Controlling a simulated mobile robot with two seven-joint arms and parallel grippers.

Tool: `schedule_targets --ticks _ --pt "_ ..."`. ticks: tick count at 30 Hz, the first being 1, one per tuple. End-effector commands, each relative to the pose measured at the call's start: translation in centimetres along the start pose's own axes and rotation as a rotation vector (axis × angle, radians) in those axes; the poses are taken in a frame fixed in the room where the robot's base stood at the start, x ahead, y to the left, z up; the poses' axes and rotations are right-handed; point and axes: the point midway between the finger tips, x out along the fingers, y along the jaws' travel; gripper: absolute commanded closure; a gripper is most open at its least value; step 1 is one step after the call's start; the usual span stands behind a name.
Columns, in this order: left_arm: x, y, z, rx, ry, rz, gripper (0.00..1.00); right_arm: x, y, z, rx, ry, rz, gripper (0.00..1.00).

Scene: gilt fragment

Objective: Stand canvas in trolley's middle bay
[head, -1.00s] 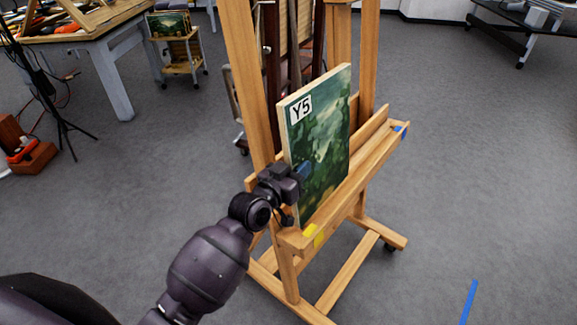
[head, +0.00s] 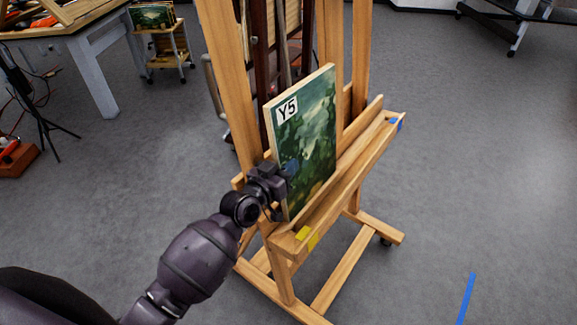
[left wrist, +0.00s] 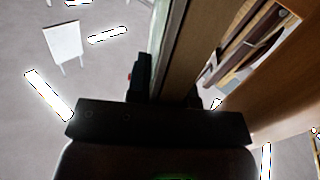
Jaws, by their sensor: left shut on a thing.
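The canvas (head: 305,140), a green painting with a white "Y5" label, stands nearly upright at the wooden easel's ledge (head: 350,165). Whether its lower edge touches the ledge is unclear. My left gripper (head: 279,182) is shut on the canvas's left edge, low down. In the left wrist view the canvas (left wrist: 187,45) runs up from between the fingers (left wrist: 165,90). A small wooden trolley (head: 167,60) on castors stands at the back left with a dark green painting in it. Its bays cannot be told apart. My right gripper is out of view.
The easel's post (head: 228,75) rises close behind my left gripper. Its feet (head: 345,270) spread across the floor. Dark-framed pieces (head: 272,60) stand behind it. A cluttered table (head: 95,50) is at the upper left, with a black tripod (head: 42,125) before it. The right floor is largely clear.

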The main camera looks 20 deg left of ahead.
Motion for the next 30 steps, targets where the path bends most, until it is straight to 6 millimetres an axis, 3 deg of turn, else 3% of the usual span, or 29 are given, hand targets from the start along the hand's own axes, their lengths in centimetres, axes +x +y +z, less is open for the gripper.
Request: schedule_targets --ticks 13,14,19,30 --pt "0.0 -0.4 0.4 0.001 0.003 0.0 1.0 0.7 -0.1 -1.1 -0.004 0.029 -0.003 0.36" --pt "0.0 -0.4 0.4 0.001 0.003 0.0 0.74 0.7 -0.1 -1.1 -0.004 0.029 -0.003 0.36" --pt "0.0 -0.4 0.4 0.001 0.001 0.0 0.49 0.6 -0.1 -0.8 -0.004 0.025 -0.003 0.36" --pt "-0.4 -0.4 0.7 0.0 -0.004 -0.001 0.49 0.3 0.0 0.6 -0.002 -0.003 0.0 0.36"
